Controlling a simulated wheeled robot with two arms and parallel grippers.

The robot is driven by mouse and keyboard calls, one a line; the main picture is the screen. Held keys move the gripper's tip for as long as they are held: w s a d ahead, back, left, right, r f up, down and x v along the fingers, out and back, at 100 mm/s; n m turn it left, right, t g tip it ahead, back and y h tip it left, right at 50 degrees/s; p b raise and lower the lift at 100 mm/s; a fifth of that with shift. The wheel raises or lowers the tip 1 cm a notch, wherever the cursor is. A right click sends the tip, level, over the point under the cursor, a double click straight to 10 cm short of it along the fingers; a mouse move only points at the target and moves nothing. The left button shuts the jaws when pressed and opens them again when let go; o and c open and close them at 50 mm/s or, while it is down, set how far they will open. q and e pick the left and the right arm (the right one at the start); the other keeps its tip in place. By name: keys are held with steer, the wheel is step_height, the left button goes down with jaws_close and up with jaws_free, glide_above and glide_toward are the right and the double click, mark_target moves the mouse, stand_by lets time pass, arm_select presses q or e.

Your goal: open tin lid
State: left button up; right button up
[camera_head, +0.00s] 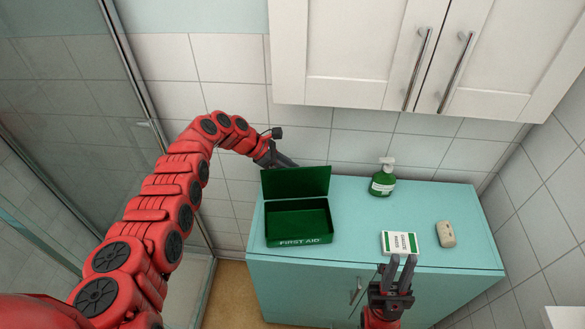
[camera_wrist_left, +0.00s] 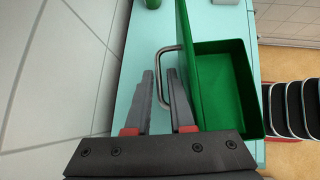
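The green first aid tin (camera_head: 298,240) stands on the left part of the teal cabinet top. Its lid (camera_head: 296,182) is swung up at the back, near upright, and the tin looks empty. In the left wrist view, the tin (camera_wrist_left: 232,85) is at the right, with the lid (camera_wrist_left: 190,70) edge-on. A metal loop handle (camera_wrist_left: 158,62) sticks out from the lid. My left gripper (camera_head: 283,160) is behind the lid. Its fingers (camera_wrist_left: 160,78) are apart, on either side of the handle bar, with gaps showing.
A white and green box (camera_head: 399,243) lies near the front edge, with a beige object (camera_head: 445,234) to its right. A green pump bottle (camera_head: 383,178) stands at the back. White wall cupboards (camera_head: 350,50) hang above. The teal top (camera_head: 360,205) is clear between tin and bottle.

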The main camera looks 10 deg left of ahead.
arm_select(q)
steer(key=b+v, duration=0.3)
steer(key=v, duration=1.4)
steer(key=shift+b, duration=0.4)
